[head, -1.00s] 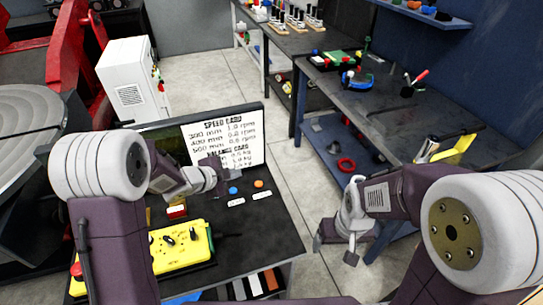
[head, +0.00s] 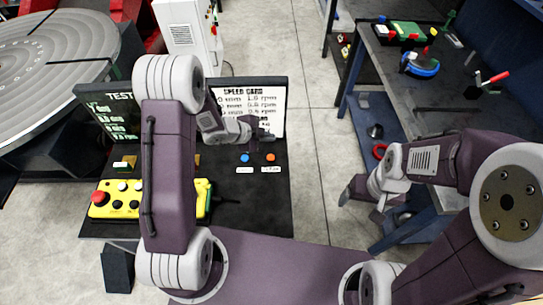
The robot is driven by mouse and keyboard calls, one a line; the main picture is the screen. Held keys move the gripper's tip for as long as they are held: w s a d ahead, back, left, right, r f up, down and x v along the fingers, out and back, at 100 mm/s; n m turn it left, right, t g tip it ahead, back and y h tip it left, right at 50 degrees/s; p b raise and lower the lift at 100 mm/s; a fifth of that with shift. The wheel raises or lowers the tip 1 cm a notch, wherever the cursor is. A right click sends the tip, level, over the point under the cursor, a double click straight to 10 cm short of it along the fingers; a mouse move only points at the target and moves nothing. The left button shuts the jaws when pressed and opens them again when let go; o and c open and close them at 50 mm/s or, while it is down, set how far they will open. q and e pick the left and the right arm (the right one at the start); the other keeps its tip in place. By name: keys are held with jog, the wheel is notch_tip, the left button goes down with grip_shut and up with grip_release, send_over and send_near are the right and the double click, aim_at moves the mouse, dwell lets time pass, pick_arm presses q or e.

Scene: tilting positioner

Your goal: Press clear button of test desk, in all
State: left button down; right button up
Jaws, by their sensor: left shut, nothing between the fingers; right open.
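The test desk (head: 262,205) has a dark top with a blue button (head: 245,157) and an orange button (head: 270,157) side by side. A small white label lies in front of each button; I cannot read which one says clear. My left gripper (head: 266,134) is shut and empty. It appears just behind the two buttons, in front of the speed card, apart from both; its height above the desk is hard to tell. My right gripper (head: 362,202) is open and empty, off the desk's right side above the floor.
A speed card (head: 270,95) and a dark test screen (head: 112,110) stand at the desk's back. A yellow pendant (head: 122,205) with a red knob lies at the left, partly behind my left arm. A round turntable (head: 50,55) is at far left. A workbench (head: 440,100) stands at right.

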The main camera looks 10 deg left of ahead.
aim_at(268, 159)
pick_arm(q)
notch_tip(268, 159, down, 8)
jog(key=b, duration=0.8)
jog(key=shift+f, duration=0.4)
dwell(1.3)
jog(key=shift+f+b, duration=0.4)
jog(key=shift+b, duration=0.05)
jog(key=shift+f+b, duration=0.35)
jog(key=shift+f, duration=0.1)
dwell(0.3)
dwell(0.3)
jog(key=shift+r+p, duration=0.85)
